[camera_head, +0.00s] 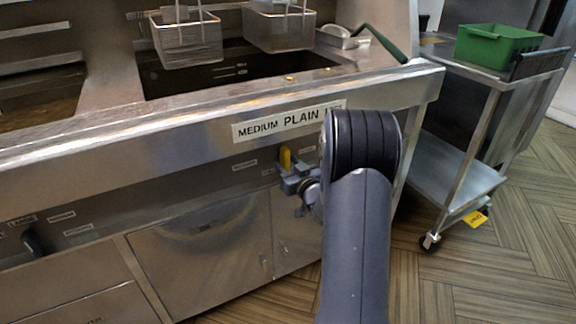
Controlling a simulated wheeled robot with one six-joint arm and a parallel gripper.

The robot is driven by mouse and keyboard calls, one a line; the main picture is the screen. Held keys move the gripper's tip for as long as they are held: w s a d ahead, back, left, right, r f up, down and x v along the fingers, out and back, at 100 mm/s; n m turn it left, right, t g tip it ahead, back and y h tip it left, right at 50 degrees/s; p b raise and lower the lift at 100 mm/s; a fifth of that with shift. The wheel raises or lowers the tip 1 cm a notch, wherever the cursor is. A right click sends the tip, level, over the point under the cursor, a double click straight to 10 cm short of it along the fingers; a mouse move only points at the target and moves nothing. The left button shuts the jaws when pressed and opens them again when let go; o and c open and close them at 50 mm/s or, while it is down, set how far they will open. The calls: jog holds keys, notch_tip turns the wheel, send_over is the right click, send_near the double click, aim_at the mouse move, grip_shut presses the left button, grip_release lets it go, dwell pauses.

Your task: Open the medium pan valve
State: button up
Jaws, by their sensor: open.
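The medium pan valve has a yellow handle (285,158) that stands upright on the front panel, under the label strip reading "MEDIUM PLAIN" (268,127). My gripper (287,180) is at the valve, just below and in front of the yellow handle. My jaws are open. I cannot tell whether they touch the handle or sit around its lower part. My arm hides the right end of the label strip and the panel right of the valve.
Two wire baskets (188,42) hang above the dark fryer pan (215,78). Cabinet doors (205,255) lie below the panel. A dark handle (32,240) shows at the lower left. A metal cart (450,165) with a green bin (495,46) stands at right. Wood-patterned floor (480,270) is free at lower right.

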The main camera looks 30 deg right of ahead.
jog(key=s+p, duration=0.1)
jog(key=s, duration=0.9)
jog(key=shift+s+d, duration=0.2)
jog(key=shift+s, duration=0.2)
jog(key=shift+w, duration=0.1)
jog(key=w, duration=0.5)
jog(key=w+b, duration=0.1)
jog(key=w, duration=0.5)
jog(key=shift+a, duration=0.2)
jog(key=shift+s, duration=0.15)
